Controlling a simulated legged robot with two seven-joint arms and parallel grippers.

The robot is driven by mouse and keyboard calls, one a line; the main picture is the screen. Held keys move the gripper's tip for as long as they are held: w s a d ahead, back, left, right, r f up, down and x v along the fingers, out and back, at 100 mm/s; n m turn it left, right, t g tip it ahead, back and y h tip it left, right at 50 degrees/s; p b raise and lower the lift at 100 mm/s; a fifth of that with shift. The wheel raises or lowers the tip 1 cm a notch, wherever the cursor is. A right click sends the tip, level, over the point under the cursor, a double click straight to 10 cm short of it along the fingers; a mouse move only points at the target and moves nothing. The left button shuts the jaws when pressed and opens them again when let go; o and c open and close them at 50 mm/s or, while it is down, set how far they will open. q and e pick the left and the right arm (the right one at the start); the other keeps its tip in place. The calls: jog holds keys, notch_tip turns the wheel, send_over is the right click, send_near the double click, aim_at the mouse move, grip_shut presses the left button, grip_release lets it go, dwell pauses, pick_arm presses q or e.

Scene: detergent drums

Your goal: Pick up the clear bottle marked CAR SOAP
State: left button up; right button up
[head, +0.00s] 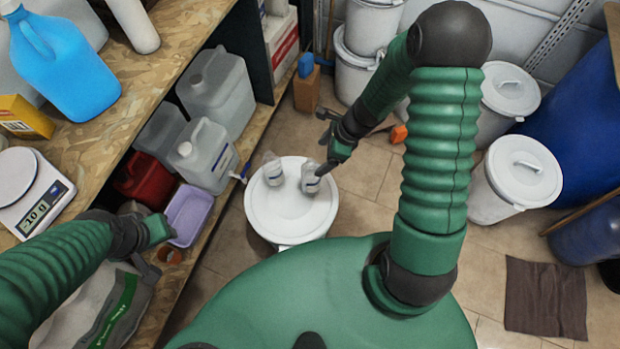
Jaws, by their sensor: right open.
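Two small clear bottles with pale labels stand on the round white lid of a drum (290,222). The left bottle (272,171) and the right bottle (310,180) are a short way apart. The label print is too small to read, so I cannot tell which is CAR SOAP. My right gripper (325,142) is open and empty, with one finger close to the top of the right bottle. I cannot tell whether it touches. My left gripper (160,232) is over the lower shelf at left, by a lilac tub; its jaws are unclear.
A wooden shelf at left holds a blue jug (62,65), a scale (35,195), grey canisters (215,90) and a lilac tub (189,215). White lidded drums (518,175) stand at right and behind. A brown mat (546,298) lies on the tiled floor.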

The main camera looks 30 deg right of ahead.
aim_at(307, 166)
jog(key=x, duration=0.4)
jog(key=b+x, duration=0.1)
jog(key=shift+w+f, duration=0.3)
jog(key=shift+w, duration=0.15)
jog(key=x, duration=0.2)
jog(key=b+x, duration=0.1)
jog(key=x, duration=0.1)
jog(key=shift+a+f+b, duration=0.2)
jog(key=shift+a+b, duration=0.1)
jog(key=shift+a, duration=0.2)
jog(key=shift+f, duration=0.15)
jog(key=shift+w+d, duration=0.1)
jog(key=shift+d, duration=0.1)
jog(key=c, duration=0.5)
jog(key=shift+a, duration=0.2)
jog(key=c, duration=0.7)
pick_arm(q)
jog(key=x, duration=0.3)
jog(key=shift+a+f, duration=0.1)
jog(key=shift+f, duration=0.25)
pick_arm(e)
jog(key=shift+d, duration=0.1)
grip_shut()
pick_arm(q)
jog(key=shift+r, duration=0.15)
